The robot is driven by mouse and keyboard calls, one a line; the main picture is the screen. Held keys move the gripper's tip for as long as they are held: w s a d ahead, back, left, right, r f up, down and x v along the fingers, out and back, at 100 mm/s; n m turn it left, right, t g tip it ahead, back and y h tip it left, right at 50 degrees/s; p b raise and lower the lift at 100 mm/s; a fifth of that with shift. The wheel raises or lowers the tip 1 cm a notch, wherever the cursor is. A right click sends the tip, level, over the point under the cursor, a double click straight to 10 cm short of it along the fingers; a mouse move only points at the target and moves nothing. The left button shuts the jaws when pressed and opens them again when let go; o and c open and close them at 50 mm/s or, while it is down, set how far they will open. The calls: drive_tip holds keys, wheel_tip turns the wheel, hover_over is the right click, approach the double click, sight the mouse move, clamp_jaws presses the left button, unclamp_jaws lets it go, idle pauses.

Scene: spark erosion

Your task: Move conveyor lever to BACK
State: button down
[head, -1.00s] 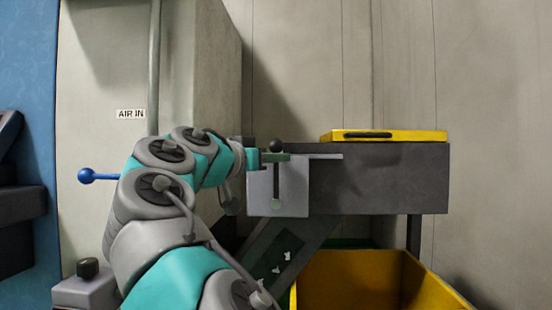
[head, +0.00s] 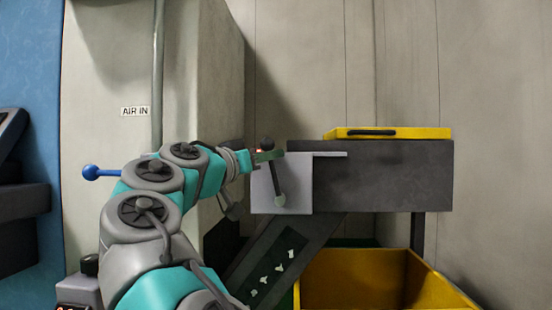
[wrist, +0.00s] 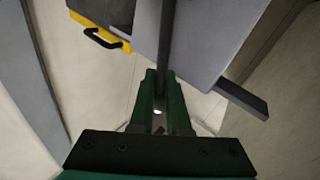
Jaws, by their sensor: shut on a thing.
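The conveyor lever (head: 277,181) is a dark rod with a black ball on top and a light round pivot at its foot, on a light grey plate (head: 298,180). It leans to the left at its top. My gripper (head: 267,156) is shut on the rod just below the ball. In the wrist view the green fingers (wrist: 160,100) close around the dark rod (wrist: 166,40). The ball is not seen in the wrist view.
A dark grey box (head: 385,178) carries a yellow lid with a black handle (head: 388,133). A dark sloping conveyor (head: 272,262) with pale scraps runs below, beside a yellow bin (head: 360,280).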

drive_tip(key=shift+w+a+f+n+t+b, duration=0.1)
drive_tip(key=shift+a+f+n+t+b, duration=0.2)
drive_tip(key=shift+a+n+t+b, duration=0.4)
drive_tip(key=shift+s+a+f+n+t+b, duration=0.1)
drive_tip(key=shift+a+f+n+t+b, duration=0.3)
drive_tip(key=shift+n, duration=0.5)
drive_tip(key=shift+w+a+f+n+t+b, duration=0.15)
drive_tip(key=shift+a+n+t+b, duration=0.2)
drive_tip(key=shift+a+n, duration=0.4)
drive_tip(key=shift+d, duration=0.1)
drive_tip(key=c, duration=1.2)
unclamp_jaws()
drive_tip(key=shift+o, duration=0.2)
drive_tip(key=b+v, duration=0.1)
drive_tip(key=v, duration=0.7)
